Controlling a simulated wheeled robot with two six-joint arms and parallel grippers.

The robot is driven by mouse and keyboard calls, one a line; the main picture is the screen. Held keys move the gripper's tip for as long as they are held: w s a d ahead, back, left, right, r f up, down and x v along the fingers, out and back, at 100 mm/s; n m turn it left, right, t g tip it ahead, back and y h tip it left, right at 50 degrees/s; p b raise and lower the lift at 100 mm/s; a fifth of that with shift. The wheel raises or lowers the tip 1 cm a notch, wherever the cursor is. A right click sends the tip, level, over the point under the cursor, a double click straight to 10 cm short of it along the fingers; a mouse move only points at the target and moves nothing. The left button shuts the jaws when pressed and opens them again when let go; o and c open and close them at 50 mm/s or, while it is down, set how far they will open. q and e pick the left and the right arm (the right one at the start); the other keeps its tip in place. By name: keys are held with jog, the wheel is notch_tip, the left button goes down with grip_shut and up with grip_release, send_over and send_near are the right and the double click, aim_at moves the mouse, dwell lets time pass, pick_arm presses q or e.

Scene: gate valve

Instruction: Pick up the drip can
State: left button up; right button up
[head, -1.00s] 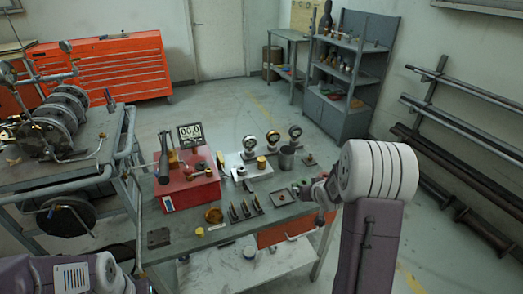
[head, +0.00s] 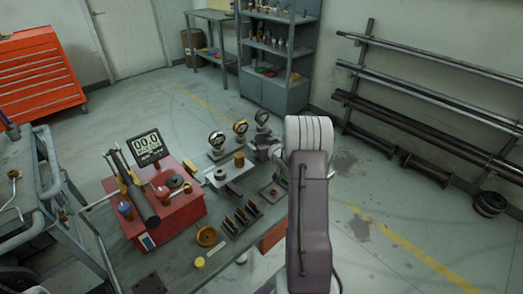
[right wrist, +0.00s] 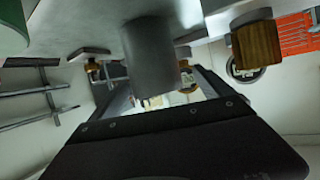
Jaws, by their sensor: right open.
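The drip can is a plain grey metal cylinder (right wrist: 152,58) in the right wrist view, where the picture is upside down and the can hangs from the bench top. My right gripper (right wrist: 160,92) is open, its fingers reaching toward the can's rim. I cannot tell how far the can is between them. In the head view my right gripper (head: 268,150) is at the bench's far right edge, behind my forearm. The can is largely hidden or merged with it there. My left gripper is not in view.
Close by stand dial gauges (head: 240,127) and a brass cylinder (head: 239,159) on a pale plate. A red box (head: 170,212) with a display, a row of dark upright parts (head: 242,218) and a brass dish (head: 207,236) share the bench.

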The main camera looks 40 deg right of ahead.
aim_at(260, 139)
jog(key=x, duration=0.5)
jog(key=shift+d+r, duration=0.1)
jog(key=shift+d, duration=0.2)
jog(key=shift+s+r, duration=0.1)
jog(key=c, duration=1.5)
jog(key=shift+r, duration=0.1)
jog(key=s+d+r+p, duration=0.1)
jog(key=s+d+r, duration=0.1)
jog(key=d+r, duration=0.1)
jog(key=s+d+r+p, duration=0.2)
jog(key=d+r, duration=0.1)
jog(key=r, duration=0.1)
jog(key=s+d+r+p, duration=0.2)
jog(key=s+d+r, duration=0.1)
jog(key=shift+d+r, duration=0.15)
jog(key=shift+r, duration=0.25)
